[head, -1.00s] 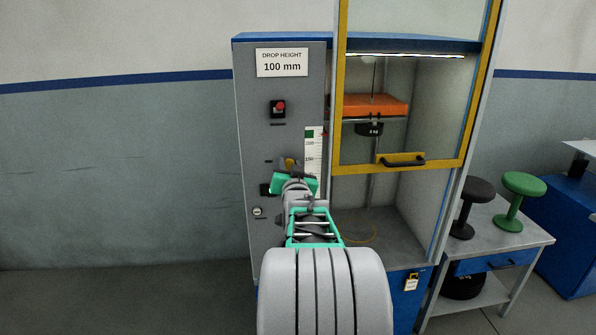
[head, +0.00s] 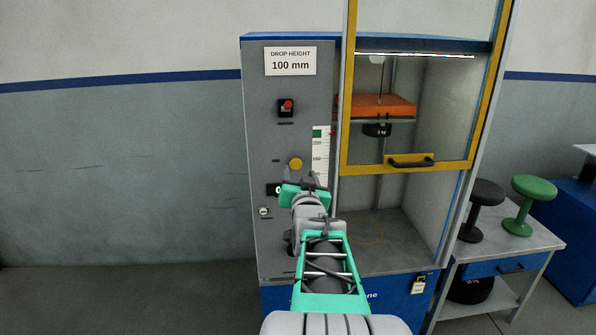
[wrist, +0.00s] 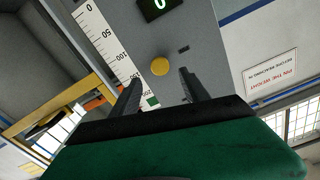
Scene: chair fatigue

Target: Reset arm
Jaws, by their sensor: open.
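My teal and grey arm reaches up in front of the test machine's grey control panel (head: 262,130). In the head view my gripper (head: 314,182) is small and partly hidden behind the wrist. In the wrist view my gripper (wrist: 160,85) has its two dark fingers apart with nothing between them. A round yellow button (head: 295,164) is on the panel just above the gripper. It also shows in the wrist view (wrist: 160,67), beyond the fingertips and apart from them.
A yellow-framed guard (head: 412,162) with a black handle covers the upper chamber, where an orange block (head: 390,104) hangs. A red button (head: 287,106) sits higher on the panel. A small table (head: 520,250) with two stools stands at right. The left floor is clear.

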